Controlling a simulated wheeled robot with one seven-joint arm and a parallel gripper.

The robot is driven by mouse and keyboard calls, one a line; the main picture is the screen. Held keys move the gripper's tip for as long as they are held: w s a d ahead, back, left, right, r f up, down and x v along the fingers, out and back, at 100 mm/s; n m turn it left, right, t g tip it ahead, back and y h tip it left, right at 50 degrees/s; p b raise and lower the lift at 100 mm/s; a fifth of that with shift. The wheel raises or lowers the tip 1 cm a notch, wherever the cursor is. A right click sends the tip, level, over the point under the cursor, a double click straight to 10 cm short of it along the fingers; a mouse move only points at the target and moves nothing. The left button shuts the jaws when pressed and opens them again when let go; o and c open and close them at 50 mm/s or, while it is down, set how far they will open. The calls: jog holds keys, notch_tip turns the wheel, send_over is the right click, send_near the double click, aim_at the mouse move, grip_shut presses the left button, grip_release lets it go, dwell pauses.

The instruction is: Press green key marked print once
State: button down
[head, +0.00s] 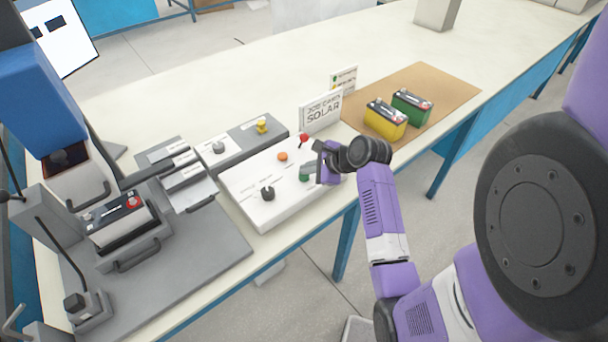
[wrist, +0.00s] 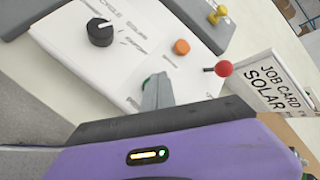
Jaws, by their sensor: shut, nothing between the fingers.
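The green key (head: 305,173) sits on the white control panel (head: 245,185), near its right front part. In the wrist view only a small bit of the green key (wrist: 146,82) shows behind my finger. My gripper (head: 318,160) is shut and empty, over the panel right beside the green key. In the wrist view the shut fingers of my gripper (wrist: 157,92) point at the panel and cover most of the key. I cannot tell whether the fingertips touch the key. The printed label at the key is too small to read.
The panel also bears a black knob (head: 267,193), an orange button (head: 283,156) and a red-tipped lever (head: 303,137). The job card reading SOLAR (head: 321,111) stands behind. Yellow (head: 385,119) and green (head: 411,106) batteries stand on a brown mat (head: 440,85). A grey battery fixture (head: 125,225) fills the left.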

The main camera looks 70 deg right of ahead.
aim_at(307, 177)
jog(key=shift+f, duration=0.5)
dwell(0.3)
dwell(0.4)
jog(key=shift+r+p, duration=1)
jog(key=shift+p, duration=0.25)
notch_tip(307, 177, up, 3)
jog(key=p, duration=0.3)
jog(key=shift+f, duration=0.1)
jog(key=shift+r, duration=1.05)
